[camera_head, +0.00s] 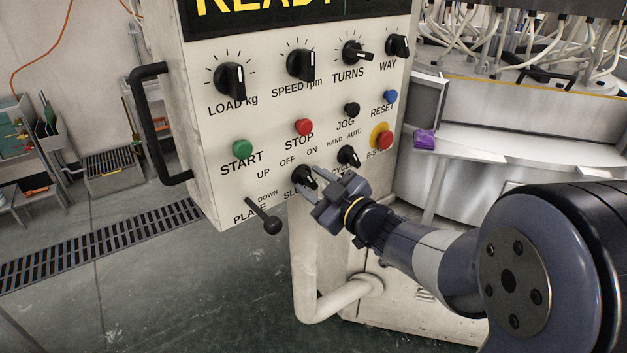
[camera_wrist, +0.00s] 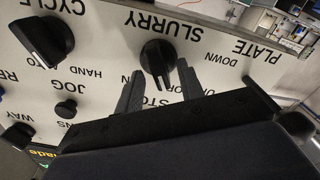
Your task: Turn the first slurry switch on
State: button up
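The slurry switch is a black rotary knob (camera_head: 303,176) low on the pale control panel (camera_head: 215,125), with OFF and ON printed above it. In the head view its label is mostly hidden by my gripper. In the wrist view, upside down, the knob (camera_wrist: 158,58) shows below the word SLURRY. My gripper (camera_head: 312,183) is open at the knob. In the wrist view its two fingers (camera_wrist: 160,72) stand on either side of the knob's bar, with a gap on each side. I cannot tell for certain which mark the knob points to.
The cycle knob (camera_head: 348,156) is close on the right, the plate lever (camera_head: 265,218) on the lower left. The red stop button (camera_head: 304,127) and the emergency stop (camera_head: 384,139) are above. A black handle (camera_head: 155,125) juts from the panel's left side.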

jog(key=shift+w+a, duration=0.15)
grip_shut()
dwell(0.4)
jog(key=m+p, duration=0.3)
jog(key=m, duration=0.2)
jog(key=shift+r+m, duration=0.15)
jog(key=shift+m, duration=0.15)
jog(key=m+p, duration=0.1)
jog(key=m, duration=0.1)
jog(key=m+p, duration=0.1)
jog(key=m, duration=0.1)
jog(key=m+p, duration=0.1)
jog(key=m, duration=0.1)
jog(key=shift+w+d, duration=0.2)
jog(key=shift+d, duration=0.1)
jog(key=shift+m, duration=0.3)
